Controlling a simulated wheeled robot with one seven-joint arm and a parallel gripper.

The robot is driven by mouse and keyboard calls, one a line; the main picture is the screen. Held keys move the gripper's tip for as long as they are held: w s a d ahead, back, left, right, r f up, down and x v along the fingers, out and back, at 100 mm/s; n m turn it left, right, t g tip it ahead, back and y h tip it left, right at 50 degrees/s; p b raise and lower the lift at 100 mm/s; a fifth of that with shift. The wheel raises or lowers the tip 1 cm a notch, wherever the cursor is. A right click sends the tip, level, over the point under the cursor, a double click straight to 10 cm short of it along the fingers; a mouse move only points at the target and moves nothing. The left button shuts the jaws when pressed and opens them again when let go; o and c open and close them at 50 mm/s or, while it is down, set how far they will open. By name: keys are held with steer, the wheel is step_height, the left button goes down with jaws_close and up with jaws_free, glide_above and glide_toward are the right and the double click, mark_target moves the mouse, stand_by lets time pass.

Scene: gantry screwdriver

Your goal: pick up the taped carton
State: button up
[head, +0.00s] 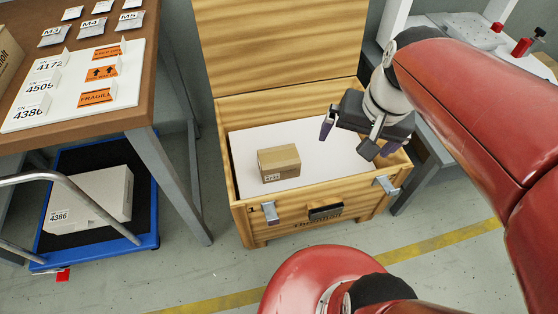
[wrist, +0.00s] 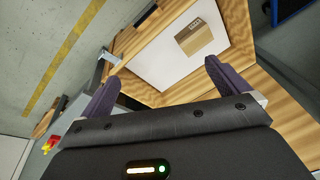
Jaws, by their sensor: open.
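The taped carton (head: 279,163) is a small brown box with a strip of tape and a white label. It lies on the white floor inside an open wooden crate (head: 238,213), left of the middle. In the wrist view the carton (wrist: 194,38) shows beyond the fingertips, near the top, toward the right finger. My gripper (head: 346,138) is above the right part of the crate, to the right of the carton and apart from it. Its two purple fingers are spread with nothing between them in the wrist view (wrist: 163,78).
The crate's lid (head: 280,45) stands raised at the back. A workbench (head: 150,70) with labels and small bags is at the left. A blue cart (head: 150,240) under it holds a white box (head: 95,200). A grey bench (head: 490,45) with red parts is at the right.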

steer(key=w+a+f+m+g+y+b, duration=0.2)
steer(key=w+a+f+m+g+y, duration=0.15)
steer(key=w+f, duration=0.45)
steer(key=m+g+y+b, duration=0.4)
steer(key=m+y, duration=0.5)
steer(key=y, duration=0.4)
glide_toward(284, 155)
steer(key=shift+s+a+f, duration=0.15)
steer(key=shift+a+f, duration=0.05)
steer(key=shift+a, duration=0.4)
steer(key=shift+s+a+f, duration=0.15)
steer(key=shift+a+f, duration=0.1)
steer(key=shift+a, duration=0.35)
steer(key=x, duration=0.7)
steer(key=shift+s+a, duration=0.1)
steer(key=shift+a, duration=0.2)
steer(key=shift+c, duration=0.4)
steer(key=c, duration=1.2)
